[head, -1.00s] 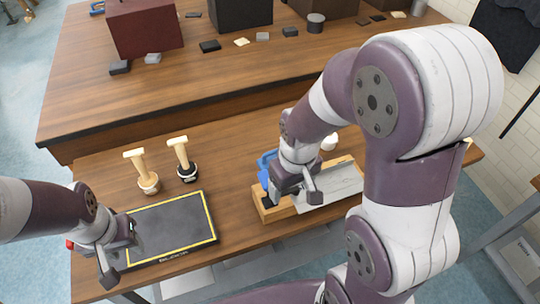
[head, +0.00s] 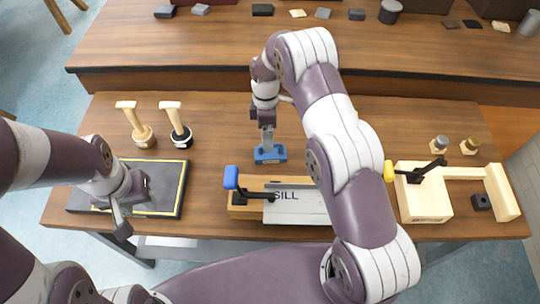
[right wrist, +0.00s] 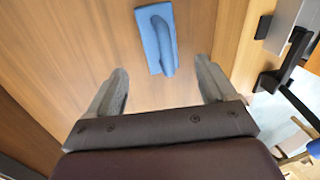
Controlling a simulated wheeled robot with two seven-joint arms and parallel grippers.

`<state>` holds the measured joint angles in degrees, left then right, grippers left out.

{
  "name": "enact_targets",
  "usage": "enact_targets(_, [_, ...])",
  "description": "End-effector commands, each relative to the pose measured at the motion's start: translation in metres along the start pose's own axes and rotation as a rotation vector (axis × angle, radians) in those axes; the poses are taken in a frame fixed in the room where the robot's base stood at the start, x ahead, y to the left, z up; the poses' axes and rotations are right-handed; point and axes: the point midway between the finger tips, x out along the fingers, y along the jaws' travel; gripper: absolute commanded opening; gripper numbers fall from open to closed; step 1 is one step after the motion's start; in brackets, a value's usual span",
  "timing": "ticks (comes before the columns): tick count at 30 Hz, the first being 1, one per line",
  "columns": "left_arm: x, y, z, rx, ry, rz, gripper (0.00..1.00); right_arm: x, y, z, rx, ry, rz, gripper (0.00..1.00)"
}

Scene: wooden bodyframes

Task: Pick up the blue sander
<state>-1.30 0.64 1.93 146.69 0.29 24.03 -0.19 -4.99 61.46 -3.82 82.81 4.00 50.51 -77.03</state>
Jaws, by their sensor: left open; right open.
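The blue sander (head: 270,154) lies flat on the wooden workbench (head: 222,135), just behind the wooden jig. My right gripper (head: 267,138) points down above the sander and hides part of it in the head view. In the right wrist view the sander (right wrist: 156,40) lies ahead, roughly in line with the gap between the two spread fingers of the right gripper (right wrist: 161,78). Nothing is between those fingers. My left gripper (head: 130,205) is open and empty over the black mat at the left.
A wooden jig with a metal plate (head: 297,207) and blue-handled clamp (head: 231,177) stands in front of the sander. A yellow-handled clamp frame (head: 425,205) is at right. Two wooden-handled tools (head: 137,125) stand behind the black mat (head: 167,183). Bench left of the sander is clear.

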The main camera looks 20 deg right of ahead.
Motion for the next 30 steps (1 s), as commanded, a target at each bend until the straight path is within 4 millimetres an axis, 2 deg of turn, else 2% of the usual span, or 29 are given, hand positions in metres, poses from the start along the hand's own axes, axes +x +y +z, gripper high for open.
enact_targets(1, [-0.007, 0.000, -0.001, 0.000, 0.002, 0.000, 0.43, 0.002, -0.001, 0.000, 0.001, 0.000, -0.002, 0.84])
enact_targets(5, [-0.014, 0.000, -0.002, 0.000, 0.001, 0.000, 0.43, 0.016, -0.002, 0.002, 0.002, -0.001, -0.003, 0.84])
enact_targets(8, [-0.026, 0.000, -0.003, 0.000, 0.001, 0.000, 0.43, 0.034, -0.004, 0.005, 0.002, -0.001, -0.004, 0.84])
enact_targets(12, [-0.029, 0.000, -0.004, 0.000, 0.001, 0.000, 0.43, 0.058, -0.002, 0.005, 0.001, 0.000, -0.001, 0.84])
enact_targets(19, [-0.028, 0.000, -0.004, 0.000, 0.001, 0.000, 0.43, 0.063, -0.002, 0.005, 0.002, 0.000, 0.001, 0.84])
enact_targets(20, [-0.028, 0.000, -0.004, 0.000, 0.001, 0.000, 0.43, 0.063, -0.002, 0.005, 0.002, 0.000, 0.001, 0.81])
enact_targets(25, [-0.028, 0.000, -0.004, 0.000, 0.001, 0.000, 0.43, 0.063, -0.002, 0.005, 0.002, 0.000, 0.001, 0.25])
enact_targets(26, [-0.028, 0.000, -0.004, 0.000, 0.001, 0.000, 0.43, 0.063, -0.002, 0.005, 0.002, 0.000, 0.001, 0.22])
enact_targets(30, [-0.028, 0.000, -0.004, 0.000, 0.001, 0.000, 0.43, 0.062, -0.001, 0.005, 0.002, 0.000, 0.001, 0.22])
